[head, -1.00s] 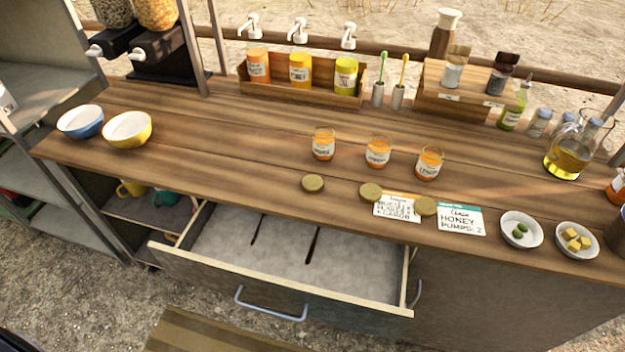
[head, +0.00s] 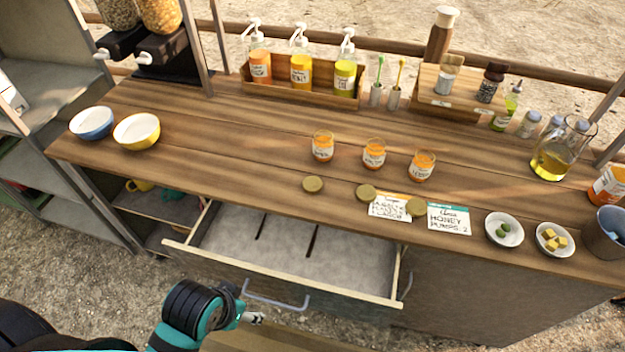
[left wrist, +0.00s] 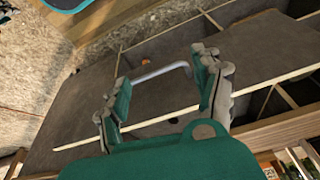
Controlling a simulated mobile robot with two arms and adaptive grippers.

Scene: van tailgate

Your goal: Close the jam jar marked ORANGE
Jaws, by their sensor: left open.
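Three open glass jam jars with orange contents stand in a row on the wooden counter: a left jar (head: 322,147), a middle jar (head: 374,154) and a right jar (head: 421,165). Their labels are too small to read surely, so I cannot tell which is ORANGE. Three gold lids lie in front of them: a left lid (head: 313,184), a middle lid (head: 365,193) and a right lid (head: 415,207). My left gripper (head: 256,318) is low in front of the drawer, away from jars and lids. In the left wrist view it (left wrist: 160,95) is open and empty. My right gripper is out of view.
An open drawer (head: 290,284) with a handle (head: 275,300) juts out below the counter. Two cards, including a HONEY card (head: 449,219), lie near the lids. Small dishes (head: 504,230) stand at right, bowls (head: 136,131) at left. The counter between bowls and jars is clear.

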